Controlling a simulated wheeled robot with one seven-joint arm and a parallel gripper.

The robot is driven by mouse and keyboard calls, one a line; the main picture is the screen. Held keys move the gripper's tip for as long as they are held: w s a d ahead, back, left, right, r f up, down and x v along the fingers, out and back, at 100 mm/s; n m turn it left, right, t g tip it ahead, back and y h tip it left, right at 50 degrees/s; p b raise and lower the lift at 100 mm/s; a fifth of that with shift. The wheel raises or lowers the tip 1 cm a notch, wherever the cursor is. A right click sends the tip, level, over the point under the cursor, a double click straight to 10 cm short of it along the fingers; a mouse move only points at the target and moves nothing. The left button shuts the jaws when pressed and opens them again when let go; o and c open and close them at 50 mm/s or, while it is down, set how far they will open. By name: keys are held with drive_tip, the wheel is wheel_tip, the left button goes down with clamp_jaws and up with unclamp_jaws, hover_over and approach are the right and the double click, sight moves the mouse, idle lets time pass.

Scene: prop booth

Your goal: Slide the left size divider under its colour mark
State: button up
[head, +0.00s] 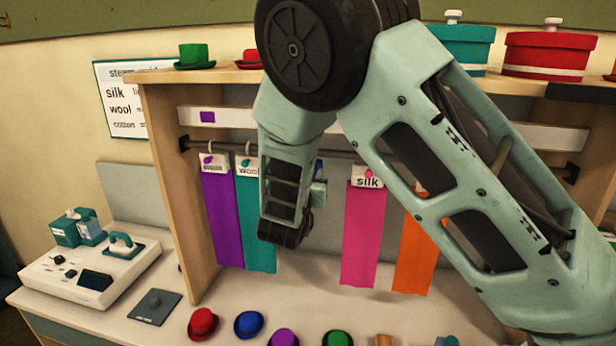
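A purple colour mark (208,117) shows at the left of the white strip (235,119) above the dark rail (345,152). The rest of the strip's left half is behind my arm. I cannot make out a size divider for certain. A small blue patch (319,167) shows just below the rail, at the right edge of my forearm, and I cannot tell what it is. My gripper is at the end of the forearm, near the rail and right of the purple mark. Its fingers are hidden, so its opening and anything in it cannot be seen.
Purple (222,215), teal (255,225), pink (363,235) and orange (415,255) cloths hang from the rail with tags. Several small hats stand on the counter. A white device (92,272) is at left. Hats and round boxes (545,55) line the top shelf.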

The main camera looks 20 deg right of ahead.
drive_tip(key=b+v, duration=0.6)
drive_tip(key=v, duration=1.1)
drive_tip(key=a+f+n+g+y+b, duration=0.1)
drive_tip(key=a+f+n+y+b, duration=0.1)
drive_tip(key=a+f+n+y, duration=0.55)
drive_tip(key=s+a+f+n+g+y+b, duration=0.2)
drive_tip(key=s+a+f+g+y, duration=0.1)
drive_tip(key=s+a+g+y, duration=0.4)
drive_tip(key=s+d+f+n+g+h, duration=0.1)
drive_tip(key=s+d+g, duration=0.1)
drive_tip(key=s, duration=0.4)
drive_tip(key=s+d+f+n+g+h+b, duration=0.1)
drive_tip(key=s+d+f+n+g, duration=0.1)
drive_tip(key=s+d, duration=0.3)
drive_tip(key=s+d+f+n+g+h+b, duration=0.1)
drive_tip(key=s+d+f+n+g, duration=0.1)
drive_tip(key=s, duration=0.5)
drive_tip(key=shift+s+d+g, duration=0.15)
drive_tip(key=shift+d+g, duration=0.15)
drive_tip(key=shift+d, duration=0.4)
